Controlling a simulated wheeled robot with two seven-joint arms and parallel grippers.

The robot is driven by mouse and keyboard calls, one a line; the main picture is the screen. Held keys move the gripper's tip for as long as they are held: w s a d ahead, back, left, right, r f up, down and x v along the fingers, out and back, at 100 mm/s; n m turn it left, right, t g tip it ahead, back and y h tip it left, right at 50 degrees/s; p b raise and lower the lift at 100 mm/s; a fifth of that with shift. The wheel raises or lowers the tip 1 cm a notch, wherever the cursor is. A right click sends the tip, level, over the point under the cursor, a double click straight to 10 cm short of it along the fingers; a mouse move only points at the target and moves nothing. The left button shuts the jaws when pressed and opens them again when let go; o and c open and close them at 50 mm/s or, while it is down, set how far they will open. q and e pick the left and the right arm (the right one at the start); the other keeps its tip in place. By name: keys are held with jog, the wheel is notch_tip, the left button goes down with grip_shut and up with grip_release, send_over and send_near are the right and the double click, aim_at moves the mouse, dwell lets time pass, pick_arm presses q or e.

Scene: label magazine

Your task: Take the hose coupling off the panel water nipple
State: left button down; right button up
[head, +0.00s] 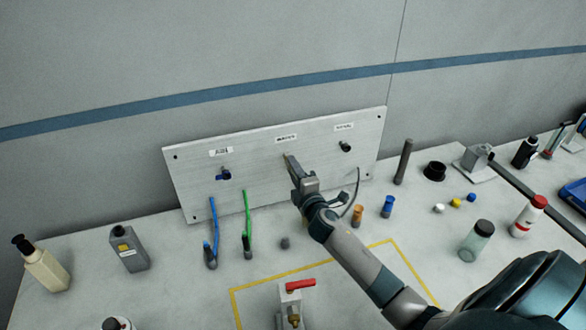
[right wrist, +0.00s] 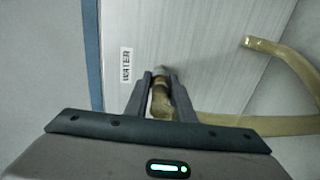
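A pale panel (head: 270,180) stands upright at the back of the table, with three small labels along its top. My right gripper (head: 288,158) is at the panel, just below the middle label. In the right wrist view, the WATER label (right wrist: 126,65) is beside the fingers. The tan hose coupling (right wrist: 160,104) is between the two fingertips, which appear closed against its sides. The pale end of the nipple (right wrist: 160,71) shows just beyond it at the panel. A tan hose (right wrist: 270,126) curves away to the right. My left gripper is out of view.
A blue fitting (head: 388,207) and an orange fitting (head: 358,214) stand right of my wrist. A red-handled valve (head: 292,288) stands in front. Bottles and small caps sit to the right.

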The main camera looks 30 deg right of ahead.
grip_shut()
jog(key=shift+s, duration=0.15)
jog(key=shift+p+v, duration=0.55)
jog(key=shift+v, duration=2.3)
